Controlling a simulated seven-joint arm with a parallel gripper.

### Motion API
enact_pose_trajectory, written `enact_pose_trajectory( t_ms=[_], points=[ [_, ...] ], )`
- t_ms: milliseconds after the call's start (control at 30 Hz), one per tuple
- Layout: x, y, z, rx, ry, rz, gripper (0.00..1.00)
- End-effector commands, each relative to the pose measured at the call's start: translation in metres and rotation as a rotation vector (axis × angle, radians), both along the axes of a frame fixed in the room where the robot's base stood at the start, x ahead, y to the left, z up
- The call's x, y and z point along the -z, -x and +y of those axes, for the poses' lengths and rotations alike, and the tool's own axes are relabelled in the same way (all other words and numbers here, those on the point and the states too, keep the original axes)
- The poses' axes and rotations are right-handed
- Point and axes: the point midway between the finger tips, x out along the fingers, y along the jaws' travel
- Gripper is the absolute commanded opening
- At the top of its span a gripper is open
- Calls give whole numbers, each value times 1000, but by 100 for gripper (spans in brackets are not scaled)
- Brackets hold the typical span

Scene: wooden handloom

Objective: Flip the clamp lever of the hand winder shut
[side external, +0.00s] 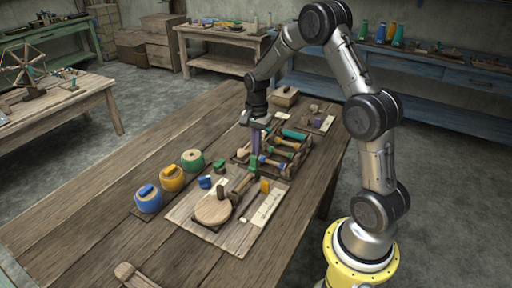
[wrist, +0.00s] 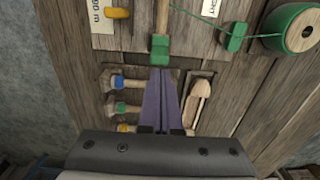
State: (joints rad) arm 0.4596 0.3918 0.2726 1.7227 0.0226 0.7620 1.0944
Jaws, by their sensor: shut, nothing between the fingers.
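The hand winder's board (side external: 184,208) lies on the table with a round wooden disc (side external: 213,210) on it. A wooden bar (side external: 242,184) stands out beside the disc. In the wrist view the bar (wrist: 162,16) ends in a green block (wrist: 160,50); it looks like the clamp lever, but I cannot tell its angle. My gripper (side external: 254,152) points down over the far end of the bar. Its purple fingers (wrist: 161,74) are together and empty, with their tips close to the green block. I cannot tell whether they touch it.
A yellow peg (wrist: 117,12) stands left of the bar in the wrist view. Blue (side external: 148,198), yellow (side external: 171,178) and green (side external: 192,161) spools line the left. The table's near left is mostly clear.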

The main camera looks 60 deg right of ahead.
Motion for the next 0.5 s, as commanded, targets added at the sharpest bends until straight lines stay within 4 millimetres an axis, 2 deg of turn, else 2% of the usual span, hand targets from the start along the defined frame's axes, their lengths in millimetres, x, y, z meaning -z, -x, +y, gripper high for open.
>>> enact_pose_trajectory(
  t_ms=[167,300,500],
  points=[
    [2,0,-18,5,0,0,0],
    [1,0,-43,5,1,-1,0],
    [-47,-1,-26,-1,3,-5,0]
  ],
)
